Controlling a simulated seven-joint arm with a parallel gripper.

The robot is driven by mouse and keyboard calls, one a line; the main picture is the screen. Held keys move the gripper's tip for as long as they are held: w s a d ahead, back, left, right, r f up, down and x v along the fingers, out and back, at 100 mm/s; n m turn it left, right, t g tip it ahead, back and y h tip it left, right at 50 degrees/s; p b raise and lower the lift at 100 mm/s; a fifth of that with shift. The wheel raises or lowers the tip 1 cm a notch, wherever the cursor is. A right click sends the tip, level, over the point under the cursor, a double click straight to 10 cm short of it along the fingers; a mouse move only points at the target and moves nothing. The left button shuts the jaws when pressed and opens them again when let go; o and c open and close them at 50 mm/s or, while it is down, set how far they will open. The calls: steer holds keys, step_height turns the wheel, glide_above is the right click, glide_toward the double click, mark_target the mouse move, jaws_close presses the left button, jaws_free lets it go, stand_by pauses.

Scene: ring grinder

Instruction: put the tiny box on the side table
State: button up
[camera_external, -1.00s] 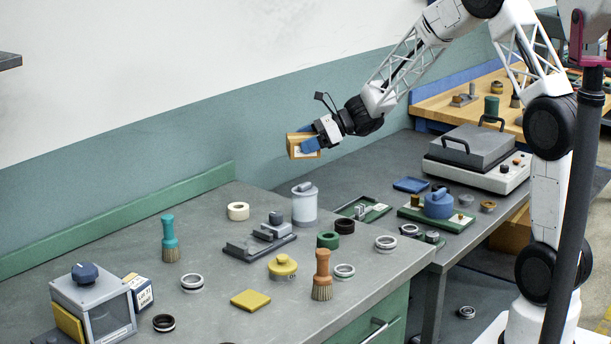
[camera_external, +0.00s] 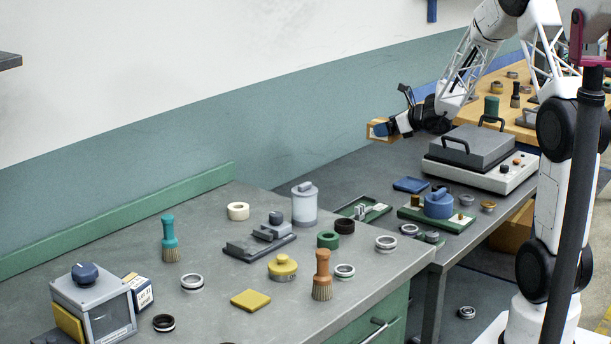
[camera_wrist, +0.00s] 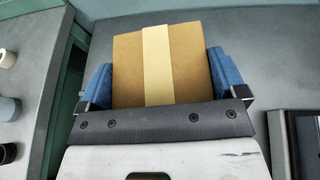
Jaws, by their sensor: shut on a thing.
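My gripper (camera_external: 388,128) is shut on a small tan cardboard box with a pale tape strip. In the wrist view the box (camera_wrist: 190,65) sits between the two blue fingers, which press on its left and right sides. In the external view the box (camera_external: 377,138) is held in the air over the back of the lower grey table (camera_external: 345,176), clear of its surface. I cannot tell whether this lower table or the wooden-topped table (camera_external: 530,132) at the far right is the side table.
A grey-lidded machine (camera_external: 480,160) stands to the right on the lower table, near blue and green trays (camera_external: 412,184). The lower table's back left is bare. The nearer workbench (camera_external: 225,285) holds brushes, rings and another small box (camera_external: 143,293).

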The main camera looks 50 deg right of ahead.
steer(key=shift+m+h, duration=0.7)
steer(key=shift+h, duration=0.1)
steer(key=s+d, duration=0.3)
steer(key=d, duration=0.1)
steer(key=shift+d+f, duration=0.1)
steer(key=shift+f, duration=0.25)
step_height(320, 180, down, 12)
steer(key=shift+w+f, duration=0.15)
glide_above(376, 175)
steer(key=shift+w+d+f, duration=0.15)
steer(key=shift+f, duration=0.6)
steer(key=shift+f, duration=1.75)
steer(key=shift+f, duration=0.15)
steer(key=o, duration=0.7)
